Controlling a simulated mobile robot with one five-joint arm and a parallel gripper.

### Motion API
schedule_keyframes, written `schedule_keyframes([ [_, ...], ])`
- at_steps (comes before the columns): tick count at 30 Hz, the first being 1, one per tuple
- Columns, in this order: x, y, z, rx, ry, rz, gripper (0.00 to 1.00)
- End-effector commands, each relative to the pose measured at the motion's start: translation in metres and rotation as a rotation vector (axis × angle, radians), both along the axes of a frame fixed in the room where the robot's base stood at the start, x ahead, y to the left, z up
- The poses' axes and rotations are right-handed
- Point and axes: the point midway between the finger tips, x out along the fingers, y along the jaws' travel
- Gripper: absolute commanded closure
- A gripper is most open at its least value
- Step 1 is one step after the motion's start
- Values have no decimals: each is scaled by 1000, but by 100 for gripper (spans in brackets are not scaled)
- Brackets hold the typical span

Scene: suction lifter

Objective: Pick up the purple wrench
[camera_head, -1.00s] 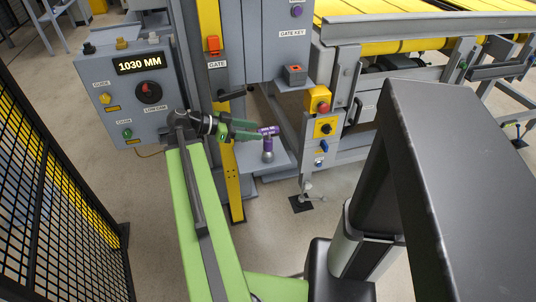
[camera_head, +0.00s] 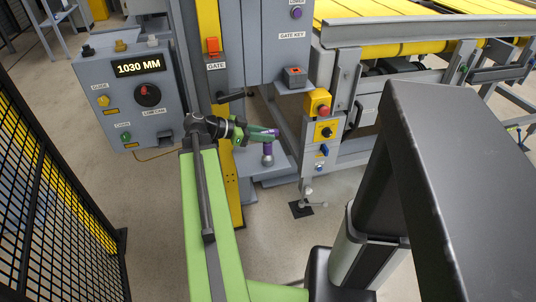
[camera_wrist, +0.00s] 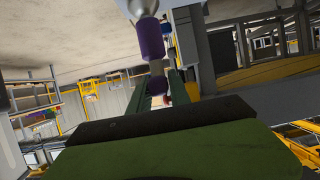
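The purple wrench (camera_head: 267,147) stands at the grey shelf beside the yellow post, with a rounded metal lower end and a purple upper part. My gripper (camera_head: 277,133) has its green fingers at the wrench's upper part, which they mostly cover in the head view. In the wrist view, a thick purple section of the wrench (camera_wrist: 151,40) shows beyond my fingertips (camera_wrist: 160,78), with metal at the picture's top. A smaller purple part lies between the two dark green fingers. The fingers look apart, with narrow gaps beside it; contact is unclear.
A grey control box (camera_head: 128,95) reading 1030 MM stands left of my gripper. The yellow post (camera_head: 231,185) is close to my arm. A yellow box with a red button (camera_head: 319,104) is to the right. A black mesh fence (camera_head: 50,190) is at far left.

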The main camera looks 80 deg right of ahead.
Motion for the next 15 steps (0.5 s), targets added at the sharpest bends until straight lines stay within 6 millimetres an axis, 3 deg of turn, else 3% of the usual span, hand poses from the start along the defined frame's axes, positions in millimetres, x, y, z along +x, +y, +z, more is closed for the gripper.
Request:
schedule_keyframes([
  [3, 0, 0, 0, 0, 0, 0, 100],
  [15, 0, 0, 0, 0, 0, -1, 100],
])
